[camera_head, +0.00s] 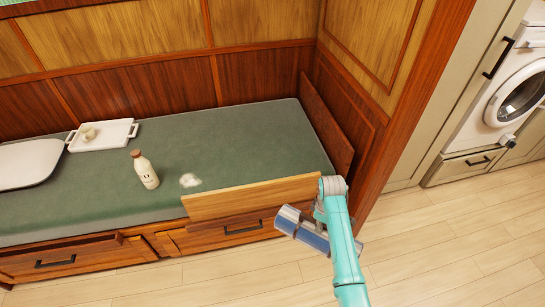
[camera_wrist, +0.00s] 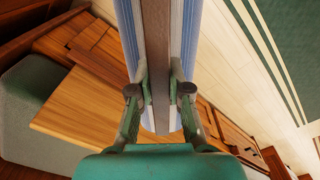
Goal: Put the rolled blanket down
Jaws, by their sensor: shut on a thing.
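In the head view my gripper (camera_head: 325,215) partly hides the blanket.
The green bunk mattress (camera_head: 240,140) carries a bottle (camera_head: 145,170), a white patch (camera_head: 190,180), a white tray (camera_head: 100,136) with a cup, and a white pillow-like thing (camera_head: 30,163). The guard board (camera_head: 250,197) edges its front right. The floor (camera_head: 450,240) at right is clear.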

